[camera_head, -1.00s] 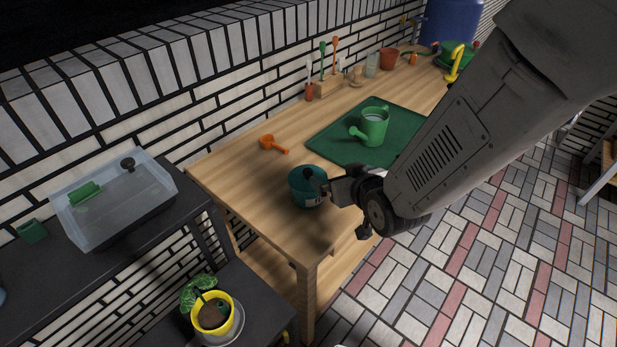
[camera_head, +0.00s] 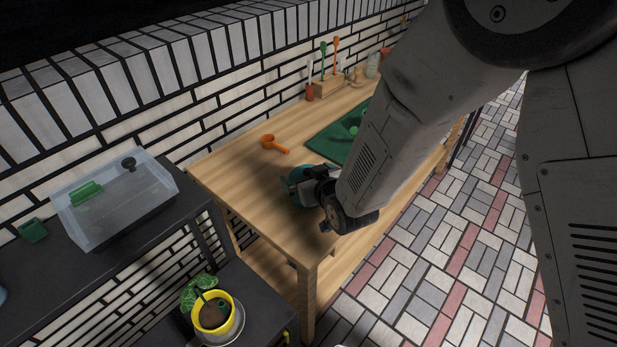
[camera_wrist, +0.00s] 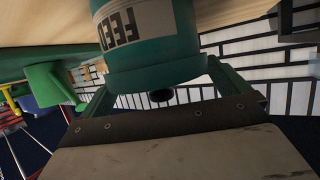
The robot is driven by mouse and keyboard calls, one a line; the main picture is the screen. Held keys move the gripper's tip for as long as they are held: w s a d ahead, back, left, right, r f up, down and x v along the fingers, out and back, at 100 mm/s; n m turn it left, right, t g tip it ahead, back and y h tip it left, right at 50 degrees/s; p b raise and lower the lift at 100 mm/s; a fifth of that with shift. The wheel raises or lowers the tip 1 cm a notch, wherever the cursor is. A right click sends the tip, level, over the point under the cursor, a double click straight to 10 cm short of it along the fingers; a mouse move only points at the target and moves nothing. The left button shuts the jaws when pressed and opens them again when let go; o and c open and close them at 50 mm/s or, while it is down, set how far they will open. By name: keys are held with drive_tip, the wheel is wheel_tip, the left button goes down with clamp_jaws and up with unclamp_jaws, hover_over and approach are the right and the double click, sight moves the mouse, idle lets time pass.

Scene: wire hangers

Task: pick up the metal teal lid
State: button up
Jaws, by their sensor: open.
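The metal teal lid (camera_wrist: 158,75) sits on a teal tin (camera_wrist: 150,32) with a pale label reading FEED. The wrist view shows them upside down, with the lid's dark knob (camera_wrist: 162,96) pointing at my gripper (camera_wrist: 158,80). My gripper is open, with one finger on each side of the lid; I cannot tell whether they touch it. In the head view my gripper (camera_head: 314,180) is over the tin (camera_head: 299,196), hiding most of the tin and lid.
An orange scoop (camera_head: 275,144) lies on the wooden table (camera_head: 240,165) behind the tin. A green mat (camera_head: 335,138) with a green watering can, mostly hidden by my arm, lies farther right. A clear box (camera_head: 115,200) stands on the dark shelf at left.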

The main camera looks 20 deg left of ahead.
drive_tip(key=c, duration=0.6)
drive_tip(key=shift+r, duration=0.1)
drive_tip(key=shift+c, duration=0.2)
